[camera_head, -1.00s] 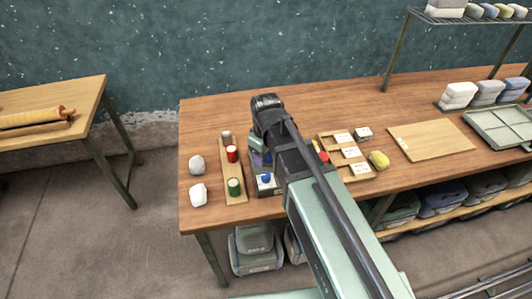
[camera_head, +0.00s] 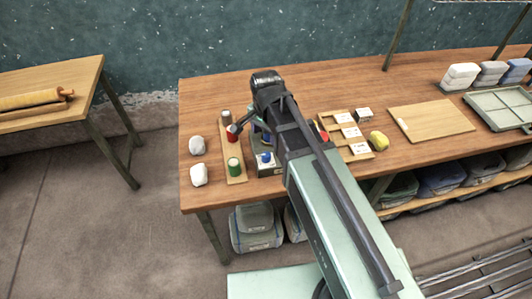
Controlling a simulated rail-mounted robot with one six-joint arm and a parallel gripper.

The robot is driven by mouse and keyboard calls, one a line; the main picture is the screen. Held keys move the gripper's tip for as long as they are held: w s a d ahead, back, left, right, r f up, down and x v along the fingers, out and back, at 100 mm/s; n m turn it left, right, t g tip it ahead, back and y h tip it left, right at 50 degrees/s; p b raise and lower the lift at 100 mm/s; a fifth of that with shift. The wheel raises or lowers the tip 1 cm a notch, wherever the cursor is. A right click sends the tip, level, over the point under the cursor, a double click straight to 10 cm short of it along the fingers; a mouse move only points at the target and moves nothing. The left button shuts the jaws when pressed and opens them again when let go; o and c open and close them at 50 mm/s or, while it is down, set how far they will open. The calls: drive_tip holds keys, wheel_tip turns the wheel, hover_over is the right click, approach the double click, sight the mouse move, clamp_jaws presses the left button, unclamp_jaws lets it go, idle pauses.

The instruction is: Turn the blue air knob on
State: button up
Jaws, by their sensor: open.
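A small box with a blue knob (camera_head: 265,157) on top stands near the front edge of the wooden table, left of my forearm. The knob's pointing direction is too small to read. My gripper (camera_head: 243,128) is beyond and above the knob, apart from it, beside the red cylinder (camera_head: 232,136). One finger shows, reaching down and left; the rest is hidden behind my wrist. It is open and I see nothing held. My arm covers the area right of the knob box, where a red piece partly shows.
A wooden strip (camera_head: 235,177) holds the red cylinder, a green cylinder (camera_head: 234,167) and a grey one. Two white lumps (camera_head: 198,175) lie left of it. Right of my arm are a wooden tray (camera_head: 358,152), a yellow lump (camera_head: 378,141) and a board (camera_head: 430,119).

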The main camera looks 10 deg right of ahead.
sight(266, 155)
wheel_tip(266, 155, down, 11)
drive_tip(key=b, duration=1.1)
drive_tip(key=shift+r, duration=0.1)
